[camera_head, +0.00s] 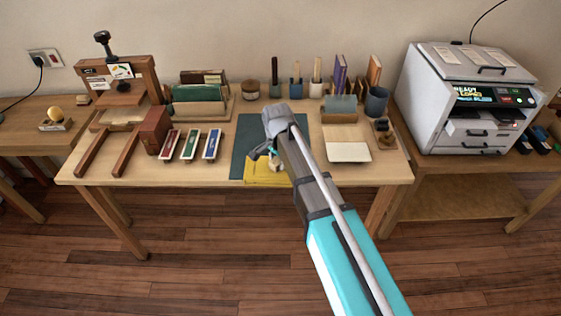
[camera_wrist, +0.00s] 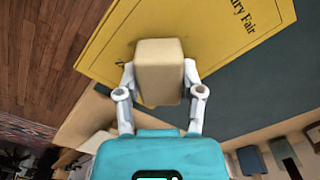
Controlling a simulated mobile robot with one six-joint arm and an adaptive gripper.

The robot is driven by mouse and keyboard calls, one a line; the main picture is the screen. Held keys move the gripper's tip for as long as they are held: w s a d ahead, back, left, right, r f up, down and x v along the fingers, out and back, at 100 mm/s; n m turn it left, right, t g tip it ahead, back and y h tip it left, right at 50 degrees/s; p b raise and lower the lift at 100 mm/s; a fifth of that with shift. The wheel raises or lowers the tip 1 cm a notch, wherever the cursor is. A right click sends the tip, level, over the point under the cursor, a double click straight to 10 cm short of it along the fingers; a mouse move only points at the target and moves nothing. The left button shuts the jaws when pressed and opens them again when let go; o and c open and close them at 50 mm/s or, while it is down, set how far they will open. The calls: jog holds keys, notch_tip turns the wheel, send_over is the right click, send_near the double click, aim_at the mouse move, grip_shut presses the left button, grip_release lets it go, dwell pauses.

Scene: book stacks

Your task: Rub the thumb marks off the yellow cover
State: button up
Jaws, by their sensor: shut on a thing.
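The yellow cover (camera_wrist: 225,60) lies on a dark green mat (camera_head: 246,140) at the table's front edge. Printed words ending in "Fair" show on it. In the head view the cover (camera_head: 254,180) is partly hidden by my arm. My gripper (camera_wrist: 159,78) is shut on a beige block (camera_wrist: 158,62), which looks like an eraser or sponge. The block is over the cover's edge area; whether it touches the cover I cannot tell. A faint shadow or smudge shows beside the block; no clear thumb marks can be made out. In the head view my gripper (camera_head: 272,155) is low over the cover.
Red, green and blue trays (camera_head: 190,145) stand left of the mat, beside a wooden press (camera_head: 120,85). A pale board (camera_head: 347,150) lies to the right. Brushes, books and a dark cup (camera_head: 376,101) line the back. A grey machine (camera_head: 470,95) stands on the right-hand table.

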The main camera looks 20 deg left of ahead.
aim_at(267, 166)
jog(key=shift+a, duration=0.1)
jog(key=shift+s+a+f, duration=0.1)
jog(key=shift+s+a, duration=0.2)
jog(key=shift+a, duration=0.6)
jog(key=shift+s+a+f, duration=0.1)
jog(key=shift+s+a, duration=0.15)
jog(key=shift+a, duration=0.6)
jog(key=shift+r, duration=0.1)
jog(key=shift+d, duration=0.15)
jog(key=shift+w+d, duration=0.25)
jog(key=shift+d, duration=0.65)
jog(key=shift+w+d, duration=0.25)
jog(key=shift+d, duration=0.65)
jog(key=shift+w+d, duration=0.25)
jog(key=shift+d, duration=0.6)
jog(key=shift+w+d, duration=0.25)
jog(key=shift+d, duration=0.6)
jog(key=shift+r+p, duration=2.95)
jog(key=shift+r, duration=0.05)
